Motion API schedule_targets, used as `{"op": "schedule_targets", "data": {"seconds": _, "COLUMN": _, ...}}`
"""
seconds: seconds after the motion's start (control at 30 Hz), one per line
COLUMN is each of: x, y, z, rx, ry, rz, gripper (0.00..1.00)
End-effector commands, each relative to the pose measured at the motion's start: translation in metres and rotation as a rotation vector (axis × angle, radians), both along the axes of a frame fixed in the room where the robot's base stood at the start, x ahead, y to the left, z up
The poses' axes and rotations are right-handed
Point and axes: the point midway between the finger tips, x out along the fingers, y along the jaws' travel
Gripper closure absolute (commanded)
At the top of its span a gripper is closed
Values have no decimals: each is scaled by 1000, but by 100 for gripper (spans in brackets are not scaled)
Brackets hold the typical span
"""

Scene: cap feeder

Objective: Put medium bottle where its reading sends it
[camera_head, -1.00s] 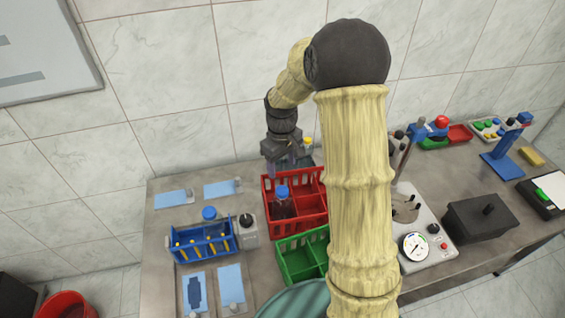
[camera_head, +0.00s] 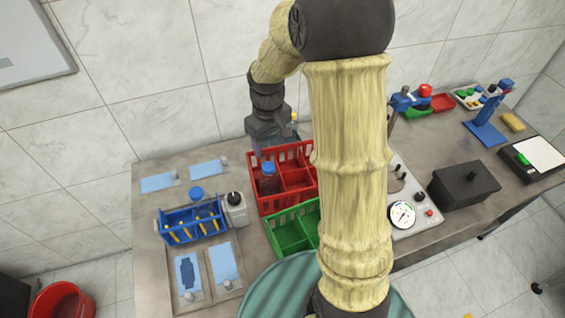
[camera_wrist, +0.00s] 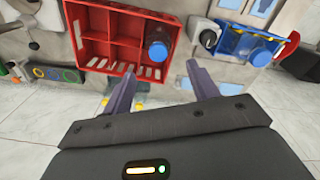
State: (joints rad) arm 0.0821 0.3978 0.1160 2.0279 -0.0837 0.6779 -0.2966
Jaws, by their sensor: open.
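A bottle with dark reddish contents and a blue cap (camera_head: 268,168) stands in the left part of the red crate (camera_head: 310,187). It also shows in the wrist view (camera_wrist: 157,50), seen from above. I cannot tell from labels which is the medium bottle. My gripper (camera_head: 264,146) hangs at the back edge of the red crate, beyond the bottle. In the wrist view its two fingers (camera_wrist: 160,88) are spread, empty, and apart from the bottle. A round dial gauge (camera_head: 402,215) sits on a pale panel; its reading is too small to tell.
A green crate (camera_head: 285,237) stands in front of the red one. Blue pads lie at the left. A black box (camera_head: 465,187) and a blue stand (camera_head: 487,132) occupy the right.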

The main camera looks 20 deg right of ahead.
Motion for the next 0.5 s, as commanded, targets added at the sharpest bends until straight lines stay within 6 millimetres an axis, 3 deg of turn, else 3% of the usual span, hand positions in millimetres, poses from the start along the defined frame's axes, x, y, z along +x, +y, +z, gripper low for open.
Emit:
{"op": "schedule_targets", "data": {"seconds": 0.3, "x": -110, "y": -1, "z": 21, "rx": 37, "ry": -151, "rz": -293, "gripper": 41}}
{"op": "schedule_targets", "data": {"seconds": 0.4, "x": -131, "y": -2, "z": 21, "rx": 51, "ry": -178, "rz": -356, "gripper": 41}}
{"op": "schedule_targets", "data": {"seconds": 0.5, "x": -139, "y": -3, "z": 20, "rx": 59, "ry": -189, "rz": -381, "gripper": 41}}
